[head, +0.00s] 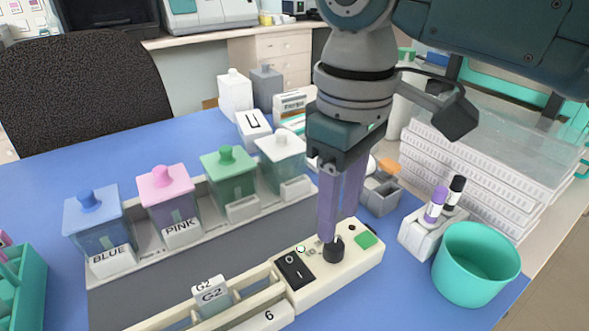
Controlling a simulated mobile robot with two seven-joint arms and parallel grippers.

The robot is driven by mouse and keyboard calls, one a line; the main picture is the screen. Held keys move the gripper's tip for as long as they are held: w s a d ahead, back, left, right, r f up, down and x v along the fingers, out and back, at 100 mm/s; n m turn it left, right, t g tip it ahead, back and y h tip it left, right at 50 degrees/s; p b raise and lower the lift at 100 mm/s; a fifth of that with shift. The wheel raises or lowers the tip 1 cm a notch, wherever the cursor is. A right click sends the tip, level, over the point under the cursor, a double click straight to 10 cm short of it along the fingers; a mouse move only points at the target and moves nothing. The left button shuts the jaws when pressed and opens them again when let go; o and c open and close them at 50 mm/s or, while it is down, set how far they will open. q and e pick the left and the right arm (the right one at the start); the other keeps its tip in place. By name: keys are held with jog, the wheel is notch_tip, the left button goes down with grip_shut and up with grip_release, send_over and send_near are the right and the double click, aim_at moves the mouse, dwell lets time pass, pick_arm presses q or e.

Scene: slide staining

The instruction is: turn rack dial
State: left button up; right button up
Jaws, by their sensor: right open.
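The cream rack (362,257) lies on the blue table at the lower middle. Its black dial (334,255) stands on the end panel, beside a black switch (294,271) and a green square (366,240). My right gripper (336,236) points straight down with its purple fingers at the top of the dial. It is open, and the fingers partly hide the dial's upper part. I cannot tell whether they touch it. A glass slide labelled G2 (211,296) stands in the rack. My left gripper is not in view.
Staining jars with blue (94,222), pink (166,191), green (229,173) and white (281,149) lids stand behind the rack. A teal cup (476,264) and a marker holder (423,233) stand to the right. Stacked white trays (490,160) are at the back right.

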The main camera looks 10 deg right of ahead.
aim_at(334, 245)
notch_tip(334, 245, down, 5)
jog(key=shift+f+b, duration=0.1)
jog(key=shift+b, duration=0.25)
jog(key=shift+c, duration=0.2)
grip_shut()
